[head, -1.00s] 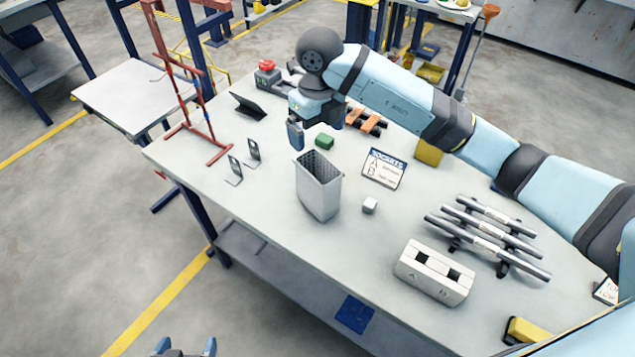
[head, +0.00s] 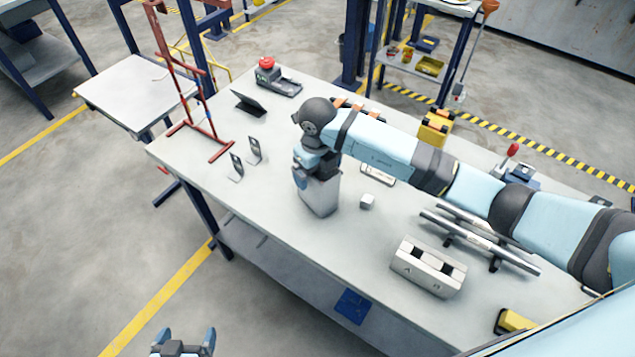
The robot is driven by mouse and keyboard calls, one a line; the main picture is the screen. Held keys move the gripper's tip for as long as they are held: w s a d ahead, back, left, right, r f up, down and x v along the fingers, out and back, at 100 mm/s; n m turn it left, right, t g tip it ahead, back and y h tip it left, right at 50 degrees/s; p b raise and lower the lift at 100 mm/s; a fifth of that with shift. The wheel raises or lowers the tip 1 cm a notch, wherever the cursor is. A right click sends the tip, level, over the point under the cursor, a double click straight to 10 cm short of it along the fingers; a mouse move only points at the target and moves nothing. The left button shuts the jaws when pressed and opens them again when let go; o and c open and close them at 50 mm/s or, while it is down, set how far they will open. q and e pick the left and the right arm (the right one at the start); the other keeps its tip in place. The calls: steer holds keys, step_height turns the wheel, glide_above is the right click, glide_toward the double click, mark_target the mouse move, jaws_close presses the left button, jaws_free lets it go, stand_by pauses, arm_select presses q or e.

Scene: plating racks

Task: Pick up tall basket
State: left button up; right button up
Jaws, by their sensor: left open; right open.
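The tall basket (head: 320,195) is a grey, tapered bin standing upright on the workbench, left of a small white cube. My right gripper (head: 303,180) is directly at the basket's top, pointing down. One blue fingertip shows at the basket's upper left edge; the other finger and the basket's opening are hidden behind the gripper and wrist. The jaws are open, and I cannot tell whether they touch the rim. My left gripper (head: 183,341) is open and empty at the bottom edge of the view, off the bench and over the floor.
A white block with two slots (head: 428,267) and a rack of grey bars (head: 480,240) are on the bench to the right. A small white cube (head: 367,201) is close to the basket. Two small metal brackets (head: 237,168) and a red stand (head: 205,135) are on the left.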

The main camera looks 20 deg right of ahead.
steer(key=shift+f, duration=0.3)
steer(key=shift+w+r, duration=0.1)
steer(key=c, duration=1.4)
steer(key=shift+o, duration=0.2)
steer(key=shift+r, duration=0.1)
